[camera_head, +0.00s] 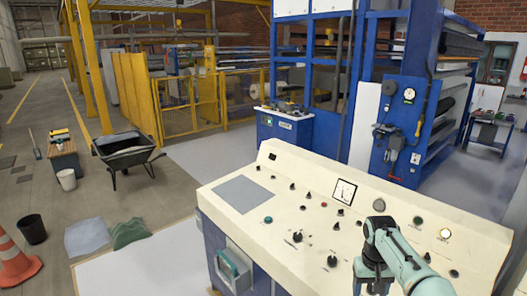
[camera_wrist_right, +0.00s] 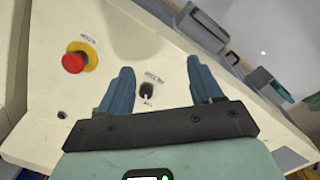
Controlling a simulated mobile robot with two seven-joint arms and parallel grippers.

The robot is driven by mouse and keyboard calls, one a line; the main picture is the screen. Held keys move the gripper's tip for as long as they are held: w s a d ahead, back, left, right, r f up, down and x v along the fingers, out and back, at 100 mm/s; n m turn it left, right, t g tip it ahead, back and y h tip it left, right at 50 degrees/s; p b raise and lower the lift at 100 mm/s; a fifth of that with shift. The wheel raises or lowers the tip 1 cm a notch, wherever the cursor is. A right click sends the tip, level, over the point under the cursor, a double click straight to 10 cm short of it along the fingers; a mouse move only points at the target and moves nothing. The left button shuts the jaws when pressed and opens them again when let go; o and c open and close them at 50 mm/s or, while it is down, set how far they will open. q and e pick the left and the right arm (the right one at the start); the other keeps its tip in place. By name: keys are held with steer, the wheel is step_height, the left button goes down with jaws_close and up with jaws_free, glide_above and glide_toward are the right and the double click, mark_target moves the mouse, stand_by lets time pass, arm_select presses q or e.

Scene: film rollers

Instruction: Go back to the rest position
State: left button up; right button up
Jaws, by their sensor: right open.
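My right arm comes in from the lower right of the head view, over the cream control panel (camera_head: 300,255). Its gripper (camera_head: 374,284) points down at the bottom edge and is partly cut off there. In the right wrist view the two blue fingers of my right gripper (camera_wrist_right: 162,72) are spread apart with nothing between their tips. A black rotary knob (camera_wrist_right: 147,90) on the panel shows between the fingers; I cannot tell the gap to it. My left gripper is not in view.
A red emergency button (camera_wrist_right: 74,62) on a yellow base sits left of the fingers. The blue-framed machine (camera_head: 400,130) stands behind the panel. A wheelbarrow (camera_head: 126,150), a black bin (camera_head: 33,230) and an orange cone (camera_head: 14,262) stand on the left floor.

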steer(key=s+a+f+y, duration=0.1)
steer(key=s+a+f, duration=0.1)
steer(key=f, duration=0.7)
steer(key=s+a+f+y, duration=0.1)
steer(key=s+a+f, duration=0.15)
steer(key=f, duration=0.55)
steer(key=s+a+f+y, duration=0.1)
steer(key=a+f, duration=0.1)
steer(key=f, duration=0.7)
steer(key=s+a+f+m, duration=0.1)
steer(key=s+a+f, duration=0.2)
steer(key=s, duration=0.5)
steer(key=s+a+f+y, duration=0.1)
steer(key=s+a+f, duration=0.2)
steer(key=s, duration=0.5)
steer(key=s+a+f+m, duration=0.1)
steer(key=s+a+f, duration=0.2)
steer(key=s, duration=0.6)
step_height(320, 180, down, 3)
steer(key=shift+a+r+m+y, duration=0.15)
steer(key=shift+a+m+y, duration=0.15)
steer(key=shift+a, duration=0.1)
